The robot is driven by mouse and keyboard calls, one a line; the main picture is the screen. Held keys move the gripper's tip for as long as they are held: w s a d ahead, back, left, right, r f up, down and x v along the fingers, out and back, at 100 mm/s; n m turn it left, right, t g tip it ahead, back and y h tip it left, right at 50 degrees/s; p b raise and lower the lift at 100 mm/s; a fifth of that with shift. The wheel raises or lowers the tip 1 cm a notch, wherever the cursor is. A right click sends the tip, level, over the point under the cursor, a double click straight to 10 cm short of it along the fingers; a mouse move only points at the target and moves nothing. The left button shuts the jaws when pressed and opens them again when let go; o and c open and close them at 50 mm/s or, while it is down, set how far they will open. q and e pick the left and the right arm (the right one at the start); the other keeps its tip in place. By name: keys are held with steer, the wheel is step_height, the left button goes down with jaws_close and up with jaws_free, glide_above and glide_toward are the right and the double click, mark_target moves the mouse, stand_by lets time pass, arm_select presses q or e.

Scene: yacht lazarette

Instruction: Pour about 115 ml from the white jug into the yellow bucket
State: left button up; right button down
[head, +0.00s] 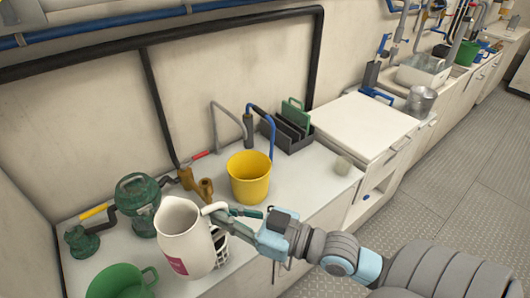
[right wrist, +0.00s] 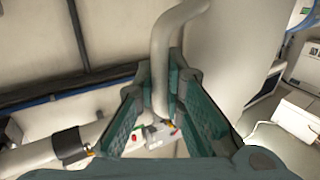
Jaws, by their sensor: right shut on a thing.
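The white jug (head: 186,240), with a magenta label low on its side, is at the front left of the counter in the head view. My right gripper (head: 216,216) is shut on its handle, which also shows between the teal fingers in the right wrist view (right wrist: 163,65). The jug looks near upright; I cannot tell whether its base touches the counter. The yellow bucket (head: 249,180) stands on the counter behind and right of the jug, apart from it. The liquid in the jug is not visible. My left gripper is out of view.
A green container (head: 120,283) is left of the jug, and a dark green pump-like fitting (head: 138,200) stands behind it. Brass fittings (head: 197,186) lie left of the bucket. A dark rack (head: 287,132) stands behind the bucket. The counter right of the bucket is mostly clear.

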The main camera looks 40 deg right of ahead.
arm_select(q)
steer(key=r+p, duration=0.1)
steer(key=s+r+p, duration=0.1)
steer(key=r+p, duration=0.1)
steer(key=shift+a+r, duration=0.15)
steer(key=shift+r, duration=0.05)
arm_select(e)
steer(key=w+d+f+m+t+h, duration=0.1)
steer(key=w+d+f+m+h, duration=0.2)
steer(key=w+d+m+h, duration=0.5)
steer(key=w+d+h, duration=0.4)
steer(key=w+d, duration=0.1)
steer(key=d, duration=0.1)
steer(key=shift+w+d+t+h, duration=0.15)
steer(key=shift+w+t+h, duration=0.15)
steer(key=shift+t, duration=0.1)
